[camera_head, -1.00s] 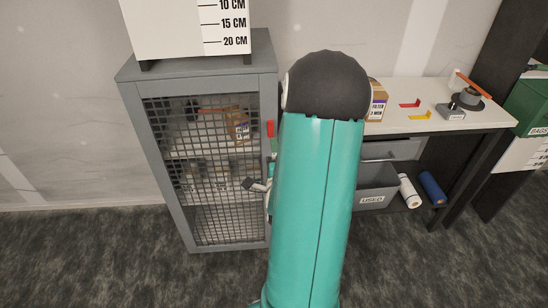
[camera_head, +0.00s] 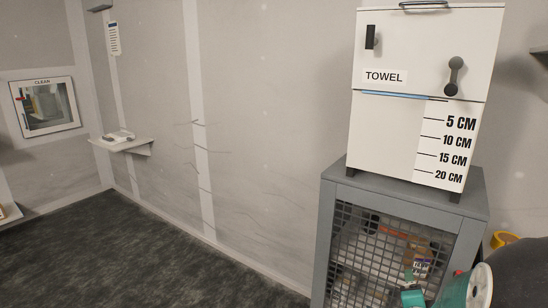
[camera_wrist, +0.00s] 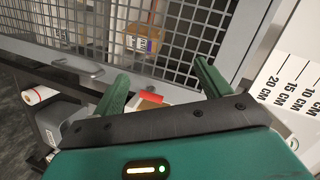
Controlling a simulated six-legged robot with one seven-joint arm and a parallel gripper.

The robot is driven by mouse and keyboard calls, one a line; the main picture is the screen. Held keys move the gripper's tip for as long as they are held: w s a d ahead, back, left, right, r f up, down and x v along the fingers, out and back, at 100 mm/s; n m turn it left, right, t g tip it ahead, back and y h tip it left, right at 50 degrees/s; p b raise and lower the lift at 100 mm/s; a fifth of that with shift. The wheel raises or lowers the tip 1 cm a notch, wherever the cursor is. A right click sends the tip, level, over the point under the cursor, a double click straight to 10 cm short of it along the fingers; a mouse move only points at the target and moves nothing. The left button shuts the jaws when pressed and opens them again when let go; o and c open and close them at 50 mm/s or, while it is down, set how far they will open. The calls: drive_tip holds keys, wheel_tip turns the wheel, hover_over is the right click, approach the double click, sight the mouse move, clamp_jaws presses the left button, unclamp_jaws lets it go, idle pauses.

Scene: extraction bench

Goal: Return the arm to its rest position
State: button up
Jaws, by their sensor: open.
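My gripper (camera_wrist: 163,80) shows in the wrist view with its two green fingers spread apart and nothing between their tips. It is in front of the mesh door (camera_wrist: 190,35) of a grey cabinet. A door bar handle (camera_wrist: 80,66) is left of the fingers. My arm (camera_head: 520,275) shows only in part at the lower right of the head view, in front of the cabinet (camera_head: 335,230). Most of the arm is out of frame.
A white towel unit (camera_head: 400,130) with a centimetre scale stands on the cabinet. A labelled box (camera_wrist: 143,38) is behind the mesh. A red piece (camera_wrist: 151,97) lies beyond the gripper. A small wall shelf (camera_head: 125,143) is at left. The floor (camera_head: 150,260) at left is clear.

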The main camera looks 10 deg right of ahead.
drive_tip(key=w+a+r+n+g+y, duration=0.1)
drive_tip(key=a+r+n+y, duration=0.2)
drive_tip(key=a+n, duration=0.35)
drive_tip(key=w+a+r+n+g+y, duration=0.15)
drive_tip(key=a+r+n, duration=0.25)
drive_tip(key=a, duration=0.6)
drive_tip(key=s+a+r+n+g+y, duration=0.2)
drive_tip(key=s+a+n, duration=0.3)
drive_tip(key=s+a, duration=0.2)
drive_tip(key=s+a+r+n+g+y, duration=0.2)
drive_tip(key=s+a+r+n, duration=0.1)
drive_tip(key=s+a+n, duration=0.2)
drive_tip(key=s+a, duration=0.2)
drive_tip(key=a, duration=0.1)
drive_tip(key=shift+s+a, duration=0.25)
drive_tip(key=shift+a, duration=0.05)
drive_tip(key=shift+y, duration=0.25)
drive_tip(key=shift+c, duration=0.5)
